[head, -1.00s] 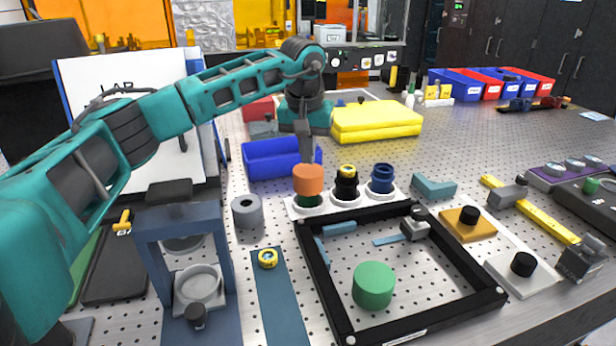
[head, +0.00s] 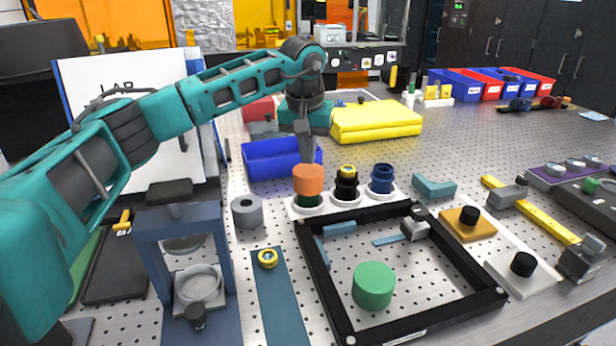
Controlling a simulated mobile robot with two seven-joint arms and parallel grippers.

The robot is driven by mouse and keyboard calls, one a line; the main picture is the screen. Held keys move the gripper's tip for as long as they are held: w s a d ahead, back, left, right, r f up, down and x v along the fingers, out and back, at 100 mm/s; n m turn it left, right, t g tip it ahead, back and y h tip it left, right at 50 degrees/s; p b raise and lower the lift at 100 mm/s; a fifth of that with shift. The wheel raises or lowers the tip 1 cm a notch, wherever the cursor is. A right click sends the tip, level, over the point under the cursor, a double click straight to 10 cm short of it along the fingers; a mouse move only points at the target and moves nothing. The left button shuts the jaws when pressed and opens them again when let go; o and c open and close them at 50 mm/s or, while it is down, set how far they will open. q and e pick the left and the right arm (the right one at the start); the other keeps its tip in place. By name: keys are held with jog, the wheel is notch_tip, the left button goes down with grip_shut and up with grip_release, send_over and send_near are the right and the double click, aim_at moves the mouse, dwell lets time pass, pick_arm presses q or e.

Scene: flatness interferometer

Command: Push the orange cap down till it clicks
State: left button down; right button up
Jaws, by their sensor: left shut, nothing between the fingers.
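The orange cap (head: 308,180) sits on top of a dark green base (head: 309,201) at the left end of a white plate (head: 295,208). My left gripper (head: 306,160) points straight down, shut, with its fingertips at the top of the orange cap. Whether the tips touch the cap or stand just behind it I cannot tell for sure. The cap looks upright. My right gripper is not in view.
A black cap with a yellow top (head: 347,181) and a dark blue one (head: 381,178) stand close to the right on the same plate. A blue bin (head: 262,160) is behind. A black frame (head: 322,300) with a green cylinder (head: 374,285) lies in front. A grey ring (head: 247,211) stands left.

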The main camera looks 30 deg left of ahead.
aim_at(308, 171)
pick_arm(q)
jog(key=shift+f, duration=0.15)
dwell(0.4)
jog(key=shift+f+b, duration=0.45)
jog(key=shift+f, duration=0.35)
jog(key=shift+s+f, duration=0.15)
jog(key=shift+f, duration=0.25)
jog(key=shift+f, duration=0.1)
notch_tip(308, 171, up, 6)
jog(key=p, duration=0.4)
jog(key=shift+p, duration=0.4)
jog(key=shift+r, duration=1.15)
